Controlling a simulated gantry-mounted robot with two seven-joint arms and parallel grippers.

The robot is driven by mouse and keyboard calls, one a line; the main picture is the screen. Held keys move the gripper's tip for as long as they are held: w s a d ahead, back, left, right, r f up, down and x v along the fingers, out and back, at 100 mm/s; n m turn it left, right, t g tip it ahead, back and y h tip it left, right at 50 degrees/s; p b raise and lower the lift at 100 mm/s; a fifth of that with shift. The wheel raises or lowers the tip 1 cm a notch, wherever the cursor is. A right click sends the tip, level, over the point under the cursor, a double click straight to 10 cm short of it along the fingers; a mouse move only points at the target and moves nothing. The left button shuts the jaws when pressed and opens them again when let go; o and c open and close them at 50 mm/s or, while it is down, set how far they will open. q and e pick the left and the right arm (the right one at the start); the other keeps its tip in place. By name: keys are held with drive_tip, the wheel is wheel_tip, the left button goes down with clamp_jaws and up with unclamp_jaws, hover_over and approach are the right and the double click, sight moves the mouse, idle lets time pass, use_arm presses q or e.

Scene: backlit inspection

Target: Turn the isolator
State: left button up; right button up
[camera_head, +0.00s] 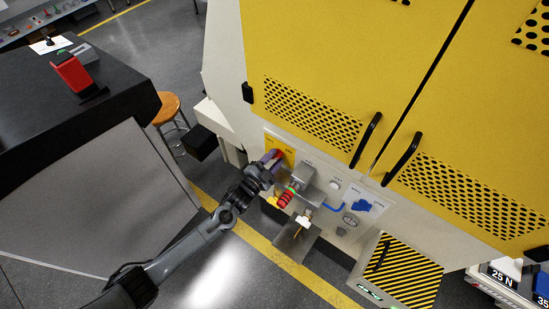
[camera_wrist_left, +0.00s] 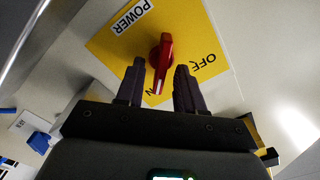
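The isolator is a red rotary handle (camera_wrist_left: 161,62) on a yellow plate (camera_wrist_left: 112,45) marked POWER and OFF. In the left wrist view its narrow end points down, near a partly hidden word ending in N. My left gripper (camera_wrist_left: 161,70) is open, with one dark finger on each side of the handle and a visible gap on both sides. In the head view the left gripper (camera_head: 271,160) is at the yellow plate (camera_head: 286,146) on the cabinet's lower panel and hides most of the handle. My right gripper is not in view.
A grey box (camera_head: 301,180) and a red-and-yellow part (camera_head: 285,199) sit just right of the left gripper. Blue handles (camera_head: 364,206) are further right. Yellow cabinet doors (camera_head: 330,60) rise above. A black bench (camera_head: 60,100) and a stool (camera_head: 167,107) stand left.

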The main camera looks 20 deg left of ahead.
use_arm(q)
drive_tip(key=p+v, duration=0.1)
drive_tip(key=v, duration=0.9)
drive_tip(key=shift+s, duration=0.2)
drive_tip(key=s+d+f+n+g+y, duration=0.1)
drive_tip(key=s+d+f+n+y, duration=0.2)
drive_tip(key=s, duration=0.6)
drive_tip(key=s+a+r+n+g+y+p, duration=0.15)
drive_tip(key=s+r+n+g, duration=0.25)
drive_tip(key=s+g, duration=0.4)
drive_tip(key=s+a+r+n+g+b, duration=0.15)
drive_tip(key=s+r+n+g, duration=0.3)
drive_tip(key=s, duration=0.55)
wheel_tip(320, 180, up, 26)
drive_tip(key=m+p, duration=0.1)
drive_tip(key=p, duration=2.6)
drive_tip(key=shift+w+a, duration=0.2)
drive_tip(key=shift+a, duration=0.2)
drive_tip(key=shift+r, duration=0.1)
